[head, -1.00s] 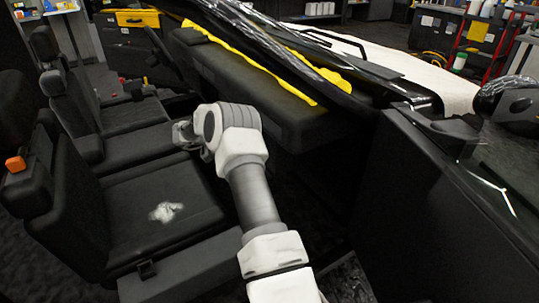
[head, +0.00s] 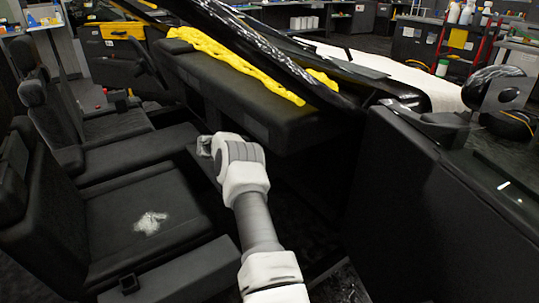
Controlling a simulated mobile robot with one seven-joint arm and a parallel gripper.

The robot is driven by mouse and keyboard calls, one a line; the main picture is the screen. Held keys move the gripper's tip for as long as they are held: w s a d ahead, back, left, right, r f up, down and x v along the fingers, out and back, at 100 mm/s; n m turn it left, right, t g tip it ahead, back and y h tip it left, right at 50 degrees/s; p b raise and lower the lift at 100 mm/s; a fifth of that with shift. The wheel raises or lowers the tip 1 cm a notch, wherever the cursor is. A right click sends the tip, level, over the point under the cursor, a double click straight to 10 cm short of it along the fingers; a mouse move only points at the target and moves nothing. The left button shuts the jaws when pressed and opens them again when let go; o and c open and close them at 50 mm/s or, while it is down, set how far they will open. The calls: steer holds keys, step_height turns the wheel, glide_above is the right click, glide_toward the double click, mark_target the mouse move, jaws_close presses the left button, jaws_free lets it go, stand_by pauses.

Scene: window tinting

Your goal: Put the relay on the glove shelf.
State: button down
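My gripper (head: 204,147) is at the end of my white and grey arm, in front of the dark dashboard (head: 265,115) and above the gap between seat and dashboard. Its fingers are small and partly hidden by my wrist, so I cannot tell whether they are open or hold anything. I cannot pick out the relay. A dark ledge (head: 203,172) runs below the dashboard beside my gripper; I cannot tell whether it is the glove shelf, and my arm covers part of it.
The near black seat (head: 140,245) has a whitish crumpled patch (head: 150,223) on it. Yellow cloth (head: 235,64) lies along the dashboard top. The open door panel (head: 400,210) stands at right. The footwell is dark.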

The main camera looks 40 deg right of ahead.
steer(key=d+f, duration=0.1)
steer(key=d+f+b, duration=0.1)
steer(key=d, duration=0.1)
steer(key=shift+s+d+f, duration=0.1)
steer(key=shift+s+f, duration=0.1)
steer(key=shift+s, duration=0.15)
steer(key=shift+f, duration=0.2)
steer(key=c, duration=0.6)
jaws_free()
steer(key=shift+r, duration=0.15)
